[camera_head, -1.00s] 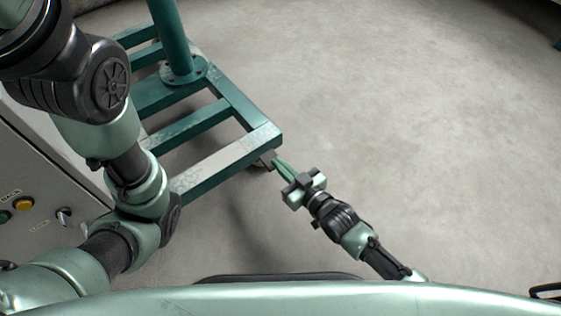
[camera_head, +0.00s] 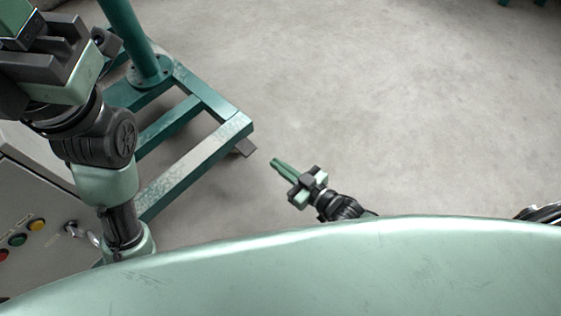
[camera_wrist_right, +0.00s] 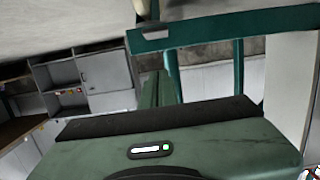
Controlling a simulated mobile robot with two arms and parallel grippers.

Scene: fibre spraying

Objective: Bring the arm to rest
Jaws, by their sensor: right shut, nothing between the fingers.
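My right gripper (camera_head: 276,163) is shut with empty fingers. It points up and left over the bare floor in the head view, to the right of the green stand's near corner. In the right wrist view, its green body (camera_wrist_right: 165,150) fills the bottom, with the shut fingers (camera_wrist_right: 158,88) beyond it. My left arm rises along the left side of the head view. Its gripper (camera_head: 50,55) is partly cut off at the top left corner, and its jaws cannot be made out.
A green steel stand (camera_head: 198,150) with an upright post (camera_head: 128,35) stands left of my right gripper. A grey control cabinet (camera_head: 40,185) with coloured buttons is at the lower left. Concrete floor (camera_head: 400,110) is clear at the right. Grey shelving (camera_wrist_right: 85,80) shows in the wrist view.

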